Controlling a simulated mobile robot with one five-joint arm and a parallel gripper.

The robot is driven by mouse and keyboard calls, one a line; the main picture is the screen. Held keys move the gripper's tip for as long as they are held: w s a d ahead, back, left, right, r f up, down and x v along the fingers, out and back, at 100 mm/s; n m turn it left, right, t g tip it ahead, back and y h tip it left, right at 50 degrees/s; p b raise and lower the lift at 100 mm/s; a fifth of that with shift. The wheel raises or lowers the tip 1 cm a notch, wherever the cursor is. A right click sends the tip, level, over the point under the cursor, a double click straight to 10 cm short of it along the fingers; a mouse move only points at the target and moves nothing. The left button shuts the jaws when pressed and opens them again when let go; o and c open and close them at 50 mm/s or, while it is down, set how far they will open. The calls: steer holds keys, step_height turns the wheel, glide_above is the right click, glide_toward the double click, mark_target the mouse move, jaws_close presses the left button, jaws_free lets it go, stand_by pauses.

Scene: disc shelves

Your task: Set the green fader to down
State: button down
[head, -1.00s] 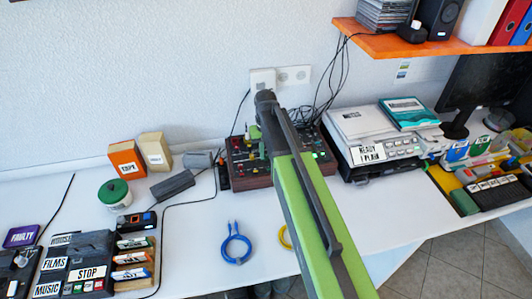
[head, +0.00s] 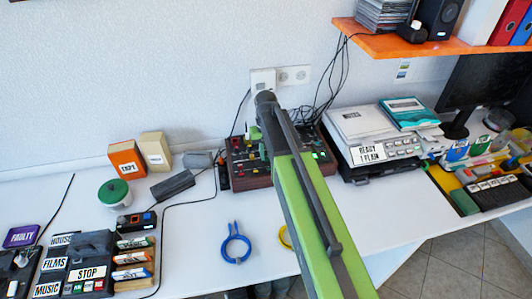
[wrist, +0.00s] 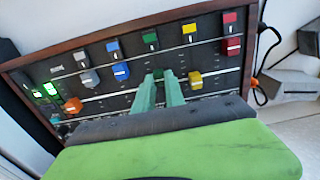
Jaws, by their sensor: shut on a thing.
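The mixer-like box (head: 250,175) with wooden sides stands at the back of the white desk and fills much of the wrist view (wrist: 205,55). It carries a row of coloured fader caps with coloured squares along one edge. The green fader (wrist: 158,73) shows only as a small piece between my fingertips, mostly hidden. Its green square (wrist: 150,38) lies above it in the wrist view. My gripper (wrist: 159,78) is shut on the green fader cap. In the head view my arm covers part of the box.
The blue fader (wrist: 121,71) and the yellow fader (wrist: 195,80) sit close on either side of my fingers. The red fader (wrist: 232,46) is farther right. A printer-like machine (head: 360,125) stands right of the box. A blue ring (head: 236,247) lies on the desk in front.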

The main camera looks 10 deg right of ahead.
mark_target(267, 164)
steer(key=shift+s, duration=1.2)
steer(key=c, duration=1.4)
jaws_free()
steer(key=shift+w, duration=0.1)
step_height(267, 164, up, 17)
steer(key=p, duration=1.7)
steer(key=shift+r, duration=0.15)
steer(key=s+f+b, duration=0.2)
steer(key=s, duration=1)
steer(key=shift+s+f, duration=0.3)
steer(key=shift+f, duration=0.05)
